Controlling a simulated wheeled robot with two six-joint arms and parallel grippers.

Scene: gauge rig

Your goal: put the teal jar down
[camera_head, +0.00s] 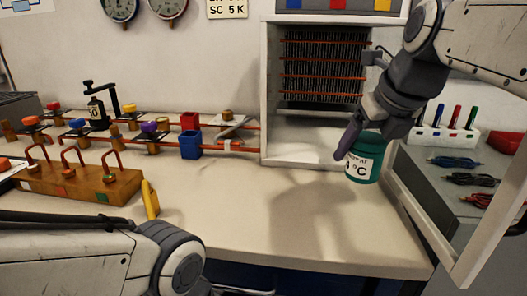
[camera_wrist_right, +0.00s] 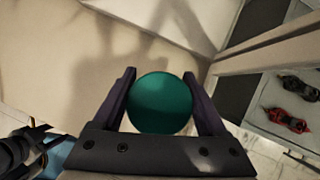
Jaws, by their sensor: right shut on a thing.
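The jar is upright in the head view, at the right end of the bench, in front of the open cabinet. In the right wrist view the jar's round teal top (camera_wrist_right: 160,103) sits between the two dark fingers of the gripper (camera_wrist_right: 161,100). A broad shadow lies on the bench to its left. I cannot tell whether its base touches anything. My left gripper is out of view; only its arm shows at lower left.
The bench top (camera_head: 270,215) is clear in the middle. The white cabinet (camera_head: 268,100) stands open behind, with its door (camera_head: 425,215) swung out on the right. A wooden block (camera_head: 75,182), a yellow object (camera_head: 150,199) and blue and red boxes (camera_head: 190,145) stand at left.

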